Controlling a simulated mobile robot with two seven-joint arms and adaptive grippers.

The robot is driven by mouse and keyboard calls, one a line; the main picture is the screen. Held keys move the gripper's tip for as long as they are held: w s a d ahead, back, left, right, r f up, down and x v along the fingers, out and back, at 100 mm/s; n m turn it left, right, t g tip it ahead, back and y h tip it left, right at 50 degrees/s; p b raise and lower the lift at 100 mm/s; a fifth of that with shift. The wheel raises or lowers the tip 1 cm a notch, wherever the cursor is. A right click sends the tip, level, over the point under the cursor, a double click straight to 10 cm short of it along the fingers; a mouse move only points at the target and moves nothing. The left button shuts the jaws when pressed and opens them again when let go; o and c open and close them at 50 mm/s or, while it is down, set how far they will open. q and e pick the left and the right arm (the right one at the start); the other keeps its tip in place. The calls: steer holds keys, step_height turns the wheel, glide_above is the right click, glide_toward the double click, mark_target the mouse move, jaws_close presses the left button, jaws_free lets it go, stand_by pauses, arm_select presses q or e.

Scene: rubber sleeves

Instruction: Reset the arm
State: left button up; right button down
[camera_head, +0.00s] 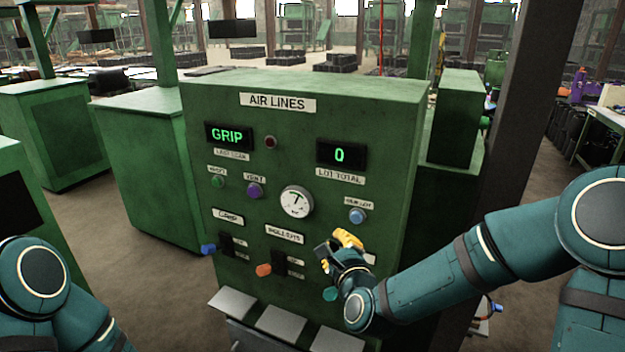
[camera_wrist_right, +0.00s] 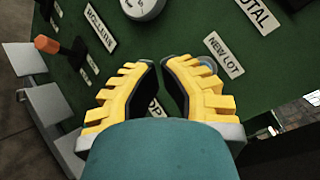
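My right arm reaches in from the right in the head view. Its yellow-fingered right gripper (camera_head: 344,240) is in front of the lower right of the green AIR LINES panel (camera_head: 330,105), below a blue button (camera_head: 357,216). In the right wrist view the right gripper (camera_wrist_right: 160,62) has a narrow gap between its fingertips, with green panel showing through and nothing held. Its fingers partly hide a label ending in "OP". The NEW LOT label (camera_wrist_right: 224,54) is beyond the right finger. Only part of my left arm shows at the lower left; its gripper is out of view.
The panel displays GRIP (camera_head: 228,136) and 0 (camera_head: 340,155). A blue-tipped lever (camera_head: 208,248) and an orange-tipped lever (camera_head: 263,270) stick out. Grey trays (camera_head: 282,323) jut out below. A dark post (camera_head: 525,110) stands at right.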

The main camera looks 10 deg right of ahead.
steer(key=s+a+f+n+g+y, duration=0.1)
steer(key=s+a+f+n+g, duration=0.2)
steer(key=f+n, duration=0.45)
steer(key=s+a+f+n+g+y, duration=0.1)
steer(key=s+f+n+g, duration=0.25)
steer(key=f, duration=0.75)
steer(key=s+f+n+g, duration=0.9)
steer(key=s+f+n, duration=0.3)
steer(key=s+f, duration=0.2)
steer(key=shift+s+a+n+y, duration=0.3)
steer(key=shift+s+y, duration=0.1)
steer(key=shift+s, duration=0.75)
steer(key=shift+w+a, duration=0.1)
